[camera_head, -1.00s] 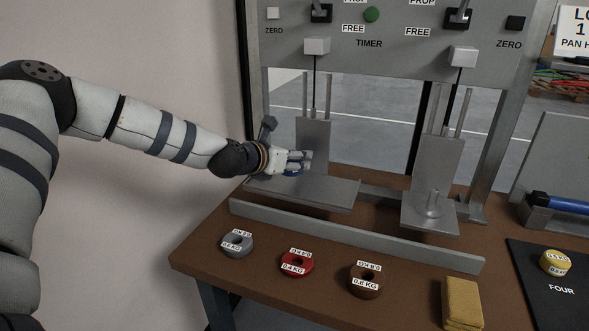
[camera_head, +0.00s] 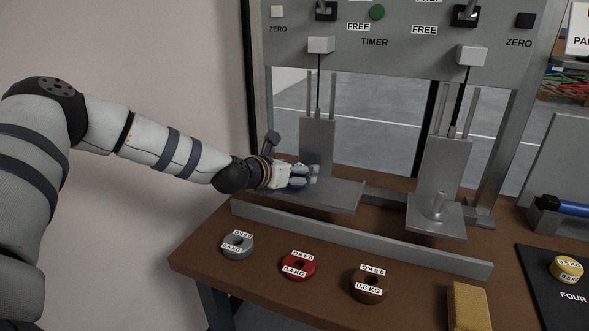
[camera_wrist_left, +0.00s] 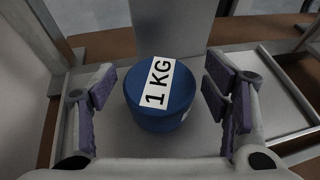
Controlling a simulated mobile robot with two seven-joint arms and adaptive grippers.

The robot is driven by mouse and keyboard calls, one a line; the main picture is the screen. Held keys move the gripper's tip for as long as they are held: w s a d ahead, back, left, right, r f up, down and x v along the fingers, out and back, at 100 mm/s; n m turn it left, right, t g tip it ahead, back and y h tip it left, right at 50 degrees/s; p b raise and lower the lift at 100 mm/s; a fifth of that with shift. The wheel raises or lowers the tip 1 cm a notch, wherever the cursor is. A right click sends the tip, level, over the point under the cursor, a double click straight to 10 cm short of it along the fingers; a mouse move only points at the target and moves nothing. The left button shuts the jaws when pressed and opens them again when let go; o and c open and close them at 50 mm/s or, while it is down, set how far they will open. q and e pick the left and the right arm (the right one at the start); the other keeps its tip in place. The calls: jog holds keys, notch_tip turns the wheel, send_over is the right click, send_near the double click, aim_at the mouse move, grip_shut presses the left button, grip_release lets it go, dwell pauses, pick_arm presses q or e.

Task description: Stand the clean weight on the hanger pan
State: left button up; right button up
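A blue weight (camera_wrist_left: 161,100) labelled 1 KG stands upright on the left grey metal plate (camera_head: 335,196). My left gripper (camera_wrist_left: 165,98) is open in the left wrist view, with one purple-padded finger on each side of the weight and a gap to both. In the head view the left gripper (camera_head: 306,175) is over that plate and mostly hides the weight. I cannot tell from markings which plate is the hanger pan. My right gripper is not in view.
A grey weight (camera_head: 237,247), a red weight (camera_head: 298,267) and a brown weight (camera_head: 369,285) lie along the bench front. A low metal rail (camera_head: 350,240) runs behind them. A yellow block (camera_head: 468,307) and a yellow weight (camera_head: 566,268) on a black mat are at right.

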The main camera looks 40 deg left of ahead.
pick_arm(q)
jog(key=shift+r, duration=0.1)
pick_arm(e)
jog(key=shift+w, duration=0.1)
pick_arm(q)
jog(key=p+v, duration=0.1)
jog(key=v, duration=0.1)
jog(key=r+v, duration=0.1)
jog(key=v, duration=0.2)
jog(key=p+v, duration=0.1)
jog(key=v, duration=0.1)
jog(key=shift+w+r+p, duration=0.15)
jog(key=shift+r+p, duration=0.2)
jog(key=shift+r, duration=0.1)
jog(key=shift+s+d, duration=0.1)
jog(key=shift+s, duration=2.35)
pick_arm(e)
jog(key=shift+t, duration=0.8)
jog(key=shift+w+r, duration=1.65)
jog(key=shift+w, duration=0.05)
